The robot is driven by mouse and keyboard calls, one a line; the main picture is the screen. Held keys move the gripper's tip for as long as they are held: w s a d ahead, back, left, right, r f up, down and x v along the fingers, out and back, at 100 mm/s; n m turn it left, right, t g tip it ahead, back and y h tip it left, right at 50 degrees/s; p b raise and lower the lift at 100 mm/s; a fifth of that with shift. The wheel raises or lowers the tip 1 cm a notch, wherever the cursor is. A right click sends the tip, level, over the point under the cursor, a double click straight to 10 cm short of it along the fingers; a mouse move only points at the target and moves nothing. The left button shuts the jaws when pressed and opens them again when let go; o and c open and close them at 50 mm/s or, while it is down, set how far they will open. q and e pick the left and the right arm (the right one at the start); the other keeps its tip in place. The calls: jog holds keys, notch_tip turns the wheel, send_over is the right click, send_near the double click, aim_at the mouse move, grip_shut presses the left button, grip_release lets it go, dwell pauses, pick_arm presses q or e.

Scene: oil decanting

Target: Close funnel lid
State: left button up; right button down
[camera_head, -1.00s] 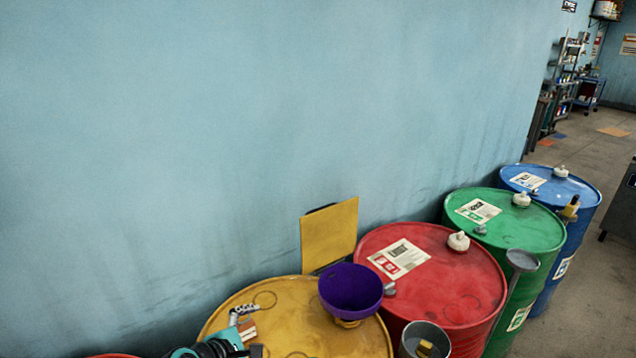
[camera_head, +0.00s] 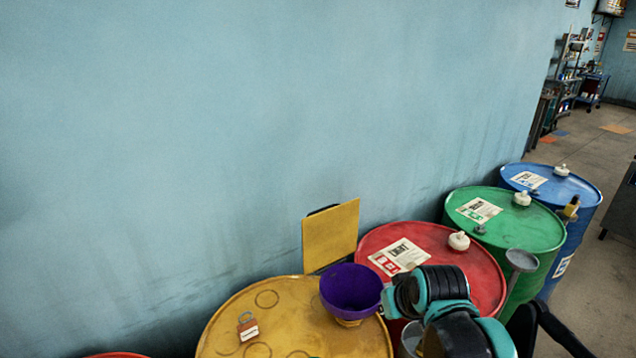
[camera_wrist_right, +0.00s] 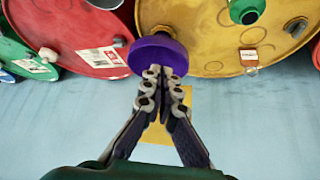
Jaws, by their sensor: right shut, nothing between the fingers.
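The purple funnel (camera_head: 348,288) stands upright on the yellow drum (camera_head: 262,293), its bowl open at the top. A flat yellow square panel (camera_head: 331,235), apparently the funnel's lid, stands upright behind it by the wall. In the right wrist view my right gripper (camera_wrist_right: 161,72) is shut and empty. Its fingertips overlap the near edge of the funnel (camera_wrist_right: 157,52); contact cannot be told. The panel (camera_wrist_right: 157,134) shows behind and below the fingers. In the head view a teal and black arm part (camera_head: 440,300) stands right of the funnel; no fingers are clear there.
A small padlock (camera_head: 247,327) lies on the yellow drum. The red drum (camera_head: 480,275), green drum (camera_head: 540,232) and blue drum (camera_head: 585,195) stand in a row to the right. The blue wall (camera_head: 200,130) rises close behind. Open floor (camera_head: 590,270) lies far right.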

jog(key=w+a+r+n+y+p, duration=0.1)
jog(key=w+a+r+p, duration=0.3)
jog(key=w, duration=0.5)
jog(key=w+a+r+n+g+p, duration=0.1)
jog(key=w+a+r+n+p, duration=0.15)
jog(key=w+r+p, duration=0.55)
jog(key=w+a+r+y+p, duration=0.15)
jog(key=w+a, duration=0.25)
jog(key=w, duration=0.7)
jog(key=w+a+n+p, duration=0.2)
jog(key=w+a+p, duration=0.1)
jog(key=w+p, duration=0.3)
jog(key=x, duration=1.1)
jog(key=shift+m+g, duration=0.25)
jog(key=shift+g, duration=0.05)
jog(key=s+d, duration=0.1)
jog(key=s+d+f, duration=0.1)
jog(key=s, duration=0.1)
jog(key=shift+s+p, duration=0.2)
jog(key=shift+p, duration=0.15)
jog(key=shift+s+d, duration=0.15)
